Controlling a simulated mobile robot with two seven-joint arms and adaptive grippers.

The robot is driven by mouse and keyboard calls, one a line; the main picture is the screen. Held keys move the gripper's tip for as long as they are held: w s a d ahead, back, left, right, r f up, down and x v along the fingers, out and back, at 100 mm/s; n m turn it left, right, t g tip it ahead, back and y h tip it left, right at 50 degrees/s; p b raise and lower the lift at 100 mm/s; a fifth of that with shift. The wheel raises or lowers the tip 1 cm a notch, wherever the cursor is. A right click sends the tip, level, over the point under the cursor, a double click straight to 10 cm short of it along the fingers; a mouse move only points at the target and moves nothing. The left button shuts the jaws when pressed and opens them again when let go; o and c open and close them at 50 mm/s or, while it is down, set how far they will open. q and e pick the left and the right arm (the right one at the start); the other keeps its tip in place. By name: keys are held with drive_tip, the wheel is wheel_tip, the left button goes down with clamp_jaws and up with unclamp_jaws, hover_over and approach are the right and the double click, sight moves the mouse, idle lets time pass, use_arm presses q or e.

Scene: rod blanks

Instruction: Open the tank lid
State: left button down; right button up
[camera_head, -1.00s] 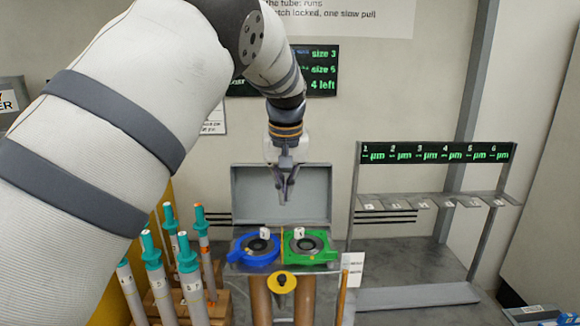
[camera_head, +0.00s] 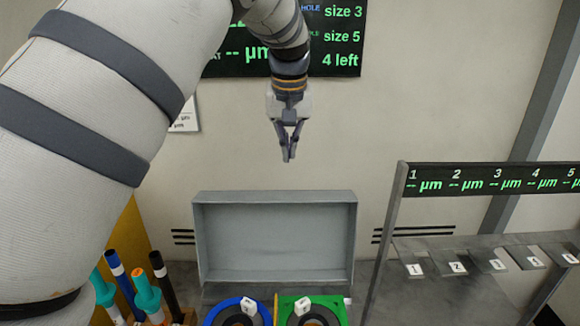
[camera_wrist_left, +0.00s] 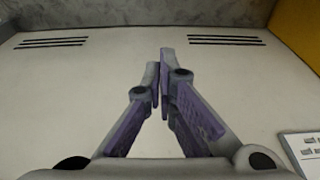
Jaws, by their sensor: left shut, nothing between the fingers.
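The grey tank lid (camera_head: 275,240) stands upright, a shallow rimmed panel with its hollow side facing me. My right gripper is not in view. The tank body is mostly out of the picture.
Several rods (camera_head: 147,295) with teal, blue, orange and black ends stand at lower left. A rack (camera_head: 470,240) with numbered slots and a green-lettered display (camera_head: 500,180) stands at right. A dark sign (camera_head: 335,40) hangs on the wall. The wall around my gripper is clear.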

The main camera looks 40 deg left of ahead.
use_arm(q)
drive_tip(key=s+x, duration=0.1)
drive_tip(key=x, duration=0.9)
drive_tip(key=s+d+r, duration=0.1)
drive_tip(key=s+d+r+p, duration=0.1)
drive_tip(key=shift+s+d+r, duration=0.1)
drive_tip(key=shift+s+d, duration=0.05)
drive_tip(key=shift+d, duration=0.2)
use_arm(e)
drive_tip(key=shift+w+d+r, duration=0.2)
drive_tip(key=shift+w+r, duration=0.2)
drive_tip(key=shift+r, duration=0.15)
